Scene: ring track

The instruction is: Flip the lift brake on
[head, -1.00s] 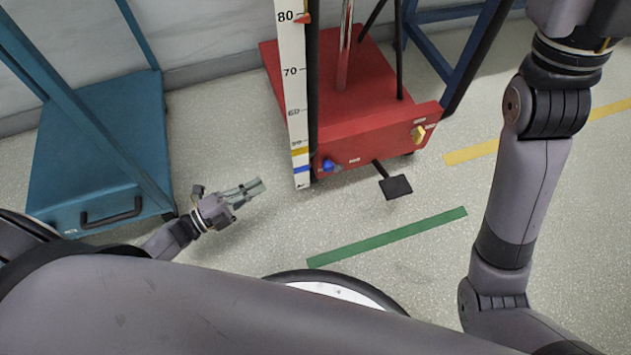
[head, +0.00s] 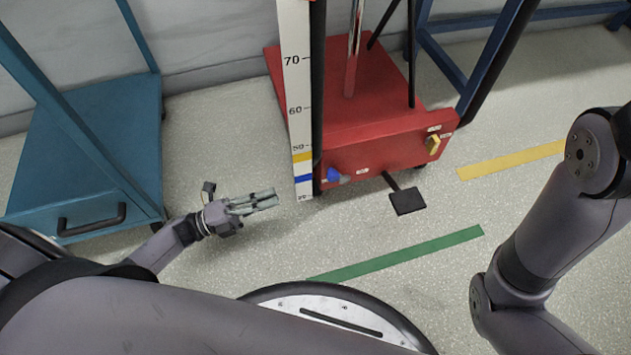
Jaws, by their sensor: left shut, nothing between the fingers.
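The red lift base (head: 385,140) stands right of centre, with a white measuring scale (head: 296,95) upright at its left front corner. A black pedal (head: 407,200) sticks out in front, near the floor. My left gripper (head: 272,199) is shut and empty, left of the scale and apart from the blue knob. My right gripper is out of view; only its arm shows at right.
A teal cart (head: 90,150) with a black handle stands at the left. A blue frame (head: 460,70) stands behind the lift at right. Green (head: 400,253) and yellow (head: 515,158) floor strips mark the open floor in front of and beside the lift.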

